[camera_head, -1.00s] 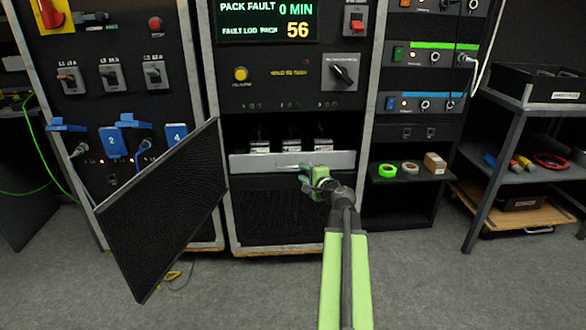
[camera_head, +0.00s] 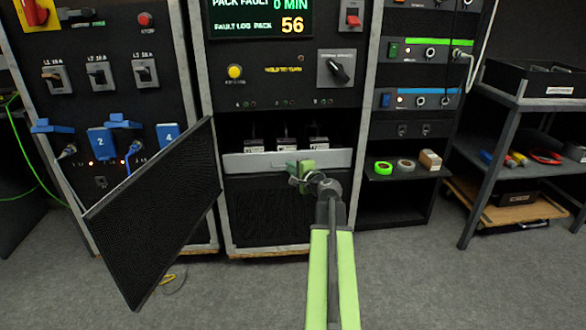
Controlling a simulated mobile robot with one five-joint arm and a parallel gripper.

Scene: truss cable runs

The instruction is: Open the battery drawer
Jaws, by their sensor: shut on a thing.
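The battery drawer (camera_head: 240,163) is a wide grey front in the middle cabinet, below the black control panel. Several dark batteries with pale labels (camera_head: 286,144) show just above and behind its front. My gripper (camera_head: 301,171) is at the right half of the drawer front, shut on the drawer's handle. The jaws hide most of the handle. My green arm reaches up to it from the bottom of the view.
A dark mesh door (camera_head: 155,215) stands swung open at left, jutting toward me. A shelf with tape rolls (camera_head: 384,168) is right of the cabinet. A cart (camera_head: 497,170) stands farther right.

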